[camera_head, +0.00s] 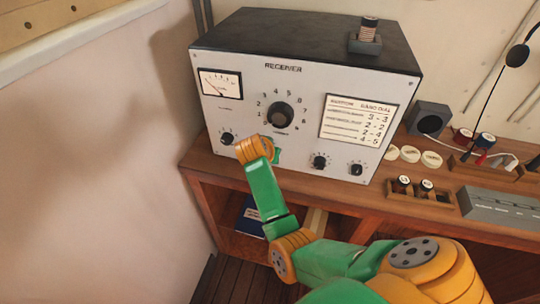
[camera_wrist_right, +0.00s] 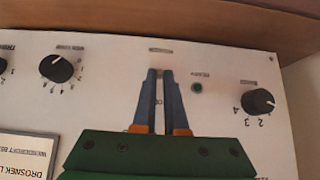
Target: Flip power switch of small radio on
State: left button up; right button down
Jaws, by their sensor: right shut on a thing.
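The radio is a white-fronted box marked RECEIVER (camera_head: 300,75) with a black top, on a wooden desk. My right arm reaches up to the lower middle of its front; the wrist hides the fingers in the head view. In the right wrist view, where the panel appears upside down, my right gripper (camera_wrist_right: 161,74) has its blue-grey fingers nearly together against the panel, below a small label (camera_wrist_right: 160,50). They are closed on a small part there, apparently the power switch, which they hide; its position cannot be told. My left gripper is not in view.
Black knobs flank the fingers in the wrist view, one on the left (camera_wrist_right: 60,68) and one on the right (camera_wrist_right: 258,101). A large dial (camera_head: 281,115) is above my wrist. Right of the radio are white discs (camera_head: 410,154), a speaker (camera_head: 430,117) and a fuse holder (camera_head: 414,190).

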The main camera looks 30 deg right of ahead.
jog(key=shift+s+f, duration=0.1)
jog(key=shift+f, duration=0.05)
jog(key=c, duration=1)
grip_release()
jog(key=shift+o, duration=0.2)
jog(key=b+v, duration=0.1)
jog(key=v, duration=0.6)
